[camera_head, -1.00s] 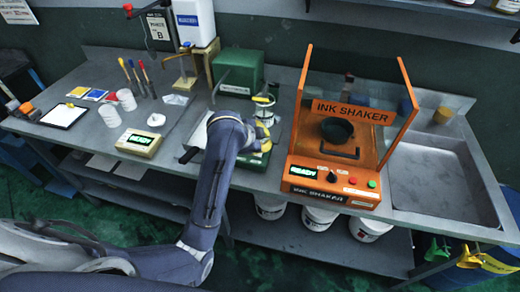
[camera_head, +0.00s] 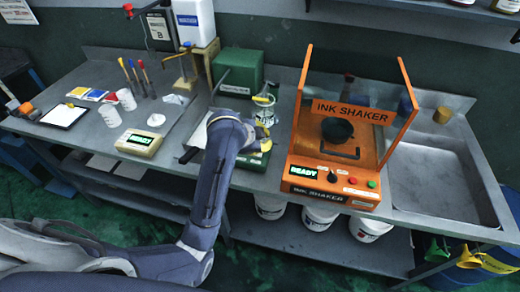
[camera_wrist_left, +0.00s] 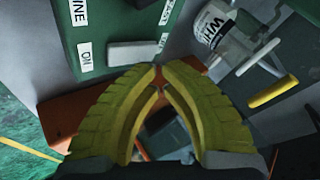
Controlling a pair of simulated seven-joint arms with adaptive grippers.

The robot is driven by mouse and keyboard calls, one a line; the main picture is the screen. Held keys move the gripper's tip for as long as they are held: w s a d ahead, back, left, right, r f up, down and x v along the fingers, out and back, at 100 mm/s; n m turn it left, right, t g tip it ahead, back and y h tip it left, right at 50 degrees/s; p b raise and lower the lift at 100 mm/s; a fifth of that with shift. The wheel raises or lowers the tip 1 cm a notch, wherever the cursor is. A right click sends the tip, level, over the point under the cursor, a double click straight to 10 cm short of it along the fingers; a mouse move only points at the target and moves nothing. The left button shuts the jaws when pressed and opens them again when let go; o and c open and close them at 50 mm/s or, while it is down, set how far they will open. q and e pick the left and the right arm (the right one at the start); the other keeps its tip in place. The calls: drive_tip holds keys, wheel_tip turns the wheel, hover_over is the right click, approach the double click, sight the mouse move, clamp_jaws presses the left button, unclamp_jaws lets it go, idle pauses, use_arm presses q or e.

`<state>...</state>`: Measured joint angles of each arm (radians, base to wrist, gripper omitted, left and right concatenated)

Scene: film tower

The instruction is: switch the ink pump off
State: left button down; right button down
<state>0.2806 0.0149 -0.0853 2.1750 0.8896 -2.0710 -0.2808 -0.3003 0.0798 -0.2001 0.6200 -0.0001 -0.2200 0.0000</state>
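In the left wrist view a green panel (camera_wrist_left: 122,20) carries white labels, one reading ON, and a pale grey block like a switch (camera_wrist_left: 132,53). Its position is unclear. In the head view a low green unit (camera_head: 258,158), which may be the same one, is partly hidden by my left gripper (camera_head: 265,137). In the wrist view the yellow fingers of my left gripper (camera_wrist_left: 158,70) meet at the tips just below the grey block, with nothing seen between them. I cannot tell if they touch it. My right gripper is not in view.
A white-labelled jar (camera_wrist_left: 212,22) stands close to the gripper. The orange ink shaker (camera_head: 330,185) is just right of it in the head view. A larger green box (camera_head: 238,68) stands behind. A READY-lit device (camera_head: 139,142) and a clipboard (camera_head: 64,116) lie to the left.

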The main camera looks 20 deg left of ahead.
use_arm(q)
drive_tip(key=shift+f, duration=0.6)
idle(0.8)
drive_tip(key=shift+r, duration=0.15)
drive_tip(key=shift+a+r, duration=0.1)
drive_tip(key=shift+r, duration=0.3)
drive_tip(key=shift+r, duration=0.15)
drive_tip(key=shift+s+r, duration=0.2)
drive_tip(key=shift+r, duration=1)
drive_tip(key=shift+s+r, duration=0.15)
drive_tip(key=shift+r, duration=1)
